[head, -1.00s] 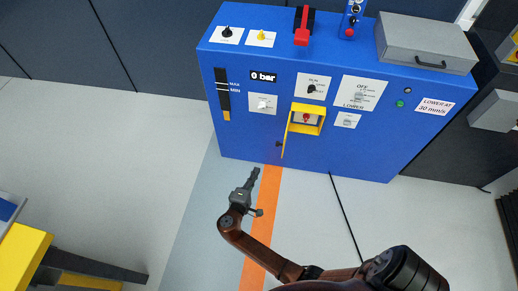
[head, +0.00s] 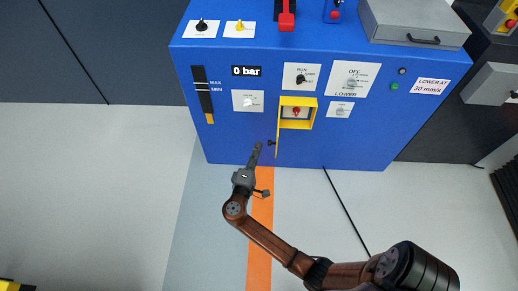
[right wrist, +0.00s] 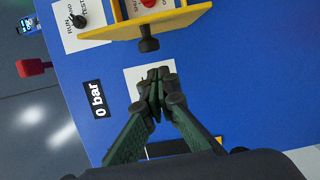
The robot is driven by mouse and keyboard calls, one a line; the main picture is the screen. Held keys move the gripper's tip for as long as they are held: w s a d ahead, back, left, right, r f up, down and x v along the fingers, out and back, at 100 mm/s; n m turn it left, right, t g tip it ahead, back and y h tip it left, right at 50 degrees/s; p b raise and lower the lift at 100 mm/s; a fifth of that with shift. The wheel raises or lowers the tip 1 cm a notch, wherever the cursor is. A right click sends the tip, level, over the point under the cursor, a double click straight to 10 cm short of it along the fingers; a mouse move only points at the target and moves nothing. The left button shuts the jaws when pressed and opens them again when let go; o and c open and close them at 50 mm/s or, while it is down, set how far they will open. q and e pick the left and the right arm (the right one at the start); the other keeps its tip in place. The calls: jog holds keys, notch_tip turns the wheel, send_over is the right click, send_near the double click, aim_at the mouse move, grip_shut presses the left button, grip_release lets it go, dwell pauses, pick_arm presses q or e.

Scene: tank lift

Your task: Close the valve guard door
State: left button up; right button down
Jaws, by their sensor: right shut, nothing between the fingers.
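The valve guard door (head: 277,135) is a thin yellow panel standing open, swung out from the left side of the yellow guard frame (head: 313,115) on the blue cabinet. It has a dark knob (head: 271,143). Inside the frame the red valve handle (head: 296,112) is uncovered. In the right wrist view the door (right wrist: 180,22) crosses the top, with its knob (right wrist: 148,44) just beyond my fingertips. My right gripper (head: 256,148) is shut and empty, to the left of the door and its knob, apparently not touching them. My left gripper is not in view.
The blue cabinet (head: 230,145) carries dials, a "0 bar" display (head: 246,71), a red lever (head: 287,20) and a grey box (head: 415,22) on top. An orange floor stripe (head: 259,255) runs towards it.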

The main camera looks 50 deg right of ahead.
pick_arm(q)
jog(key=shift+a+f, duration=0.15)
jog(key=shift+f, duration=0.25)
pick_arm(e)
jog(key=shift+s+d+r, duration=0.15)
jog(key=shift+s+d, duration=0.4)
jog(key=shift+s, duration=0.1)
